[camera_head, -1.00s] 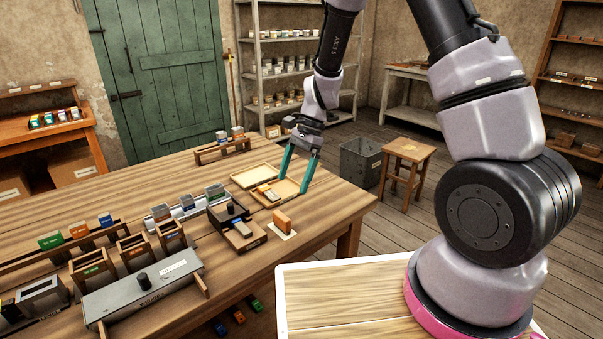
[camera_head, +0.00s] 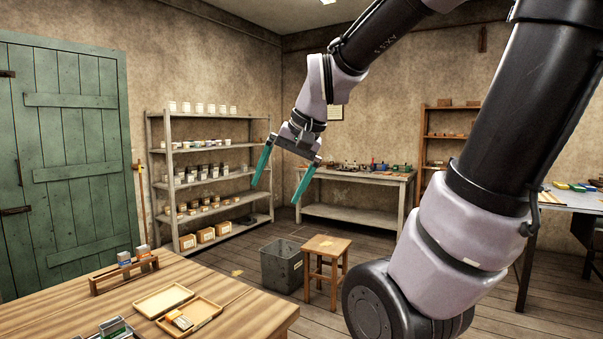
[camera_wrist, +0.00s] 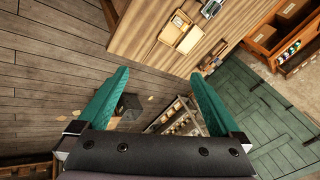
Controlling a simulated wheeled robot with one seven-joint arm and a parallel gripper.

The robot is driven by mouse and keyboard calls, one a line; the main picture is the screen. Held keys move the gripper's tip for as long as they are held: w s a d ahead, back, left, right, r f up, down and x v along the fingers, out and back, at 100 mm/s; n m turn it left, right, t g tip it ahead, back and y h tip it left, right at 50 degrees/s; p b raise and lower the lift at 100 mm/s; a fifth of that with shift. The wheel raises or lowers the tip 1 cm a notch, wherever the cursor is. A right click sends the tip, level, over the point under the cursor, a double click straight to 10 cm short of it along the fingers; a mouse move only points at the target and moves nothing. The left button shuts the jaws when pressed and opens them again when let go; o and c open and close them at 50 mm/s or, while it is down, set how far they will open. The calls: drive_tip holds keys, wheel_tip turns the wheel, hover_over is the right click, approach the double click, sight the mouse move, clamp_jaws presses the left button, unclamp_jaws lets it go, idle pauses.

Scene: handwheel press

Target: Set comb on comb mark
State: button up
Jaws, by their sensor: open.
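My gripper (camera_head: 281,190) is open and empty, raised in the air in front of the shelf unit and well above the table. Its two teal fingers also show wide apart in the wrist view (camera_wrist: 160,74). A shallow open wooden box (camera_head: 190,317) lies on the workbench (camera_head: 235,300), with a small brown and pale piece (camera_head: 180,320) in it. I cannot tell whether that piece is the comb. The box also shows near the top of the wrist view (camera_wrist: 193,40). I cannot make out a comb mark; much of the bench is outside the head view.
A small wooden rack (camera_head: 125,272) with a few blocks stands on the bench's far side. A grey bin (camera_head: 282,266) and a wooden stool (camera_head: 327,262) stand on the floor beyond the bench edge. A shelf unit (camera_head: 210,143) stands by the wall. The air around my gripper is clear.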

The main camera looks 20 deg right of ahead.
drive_tip(key=s+d+r+n+t+h, duration=0.1)
drive_tip(key=s+d+r+t, duration=0.1)
drive_tip(key=s, duration=0.3)
drive_tip(key=shift+d+r, duration=0.35)
drive_tip(key=shift+d, duration=0.15)
drive_tip(key=shift+w, duration=0.1)
idle(0.6)
